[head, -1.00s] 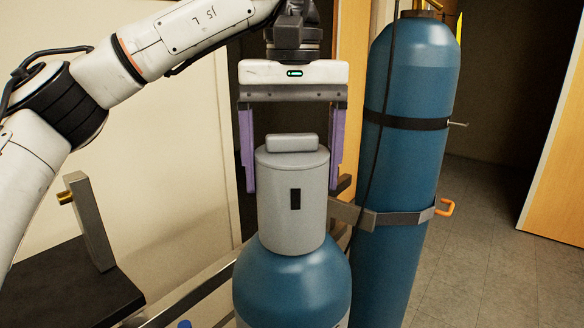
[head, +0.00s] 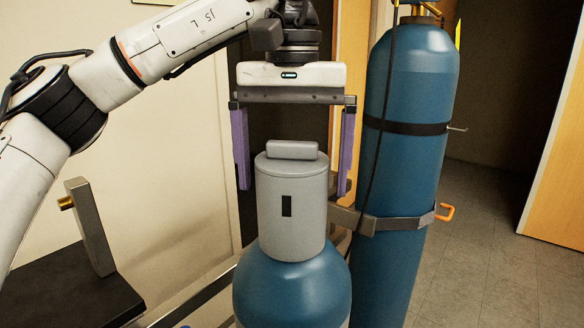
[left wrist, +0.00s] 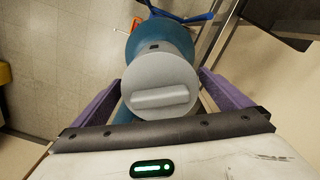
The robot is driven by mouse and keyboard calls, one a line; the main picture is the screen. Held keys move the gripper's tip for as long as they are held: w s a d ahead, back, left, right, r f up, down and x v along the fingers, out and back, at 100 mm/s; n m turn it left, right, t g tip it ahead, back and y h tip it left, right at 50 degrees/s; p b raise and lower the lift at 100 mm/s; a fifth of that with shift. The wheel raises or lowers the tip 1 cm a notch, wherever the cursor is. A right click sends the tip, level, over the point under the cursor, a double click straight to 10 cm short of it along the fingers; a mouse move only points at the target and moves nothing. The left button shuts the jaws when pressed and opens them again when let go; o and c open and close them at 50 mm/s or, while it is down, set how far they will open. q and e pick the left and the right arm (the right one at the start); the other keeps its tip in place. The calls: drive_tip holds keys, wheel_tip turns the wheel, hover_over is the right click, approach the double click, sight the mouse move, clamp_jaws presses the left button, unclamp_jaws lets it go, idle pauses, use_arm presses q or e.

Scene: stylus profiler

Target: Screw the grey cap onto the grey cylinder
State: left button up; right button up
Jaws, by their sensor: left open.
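The grey cap (head: 292,205) is a smooth cylinder with a raised bar on top and a dark slot in its side. It sits upright on the shoulder of a gas cylinder (head: 292,290), which looks blue here. The thread between them is hidden. My left gripper (head: 293,190) points down over the cap, with its purple fingers spread on either side of the cap's upper part. Gaps show between both fingers and the cap. The cap also shows between the fingers in the left wrist view (left wrist: 160,88). My right gripper is out of view.
A second, taller blue cylinder (head: 405,180) stands close on the right, held by a metal bracket (head: 400,220) with an orange hook. A dark surface with a metal post (head: 92,225) is at the lower left. Open floor lies at the right.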

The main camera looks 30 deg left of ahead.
sight(292, 142)
use_arm(q)
wheel_tip(292, 142, up, 2)
drive_tip(key=p, duration=0.2)
drive_tip(key=shift+r+p, duration=0.25)
drive_tip(key=shift+p, duration=0.05)
wheel_tip(292, 142, up, 2)
drive_tip(key=shift+r+p, duration=0.2)
drive_tip(key=shift+p, duration=0.95)
drive_tip(key=shift+r, duration=0.95)
wheel_tip(292, 142, up, 10)
drive_tip(key=shift+r, duration=0.2)
drive_tip(key=shift+f, duration=0.1)
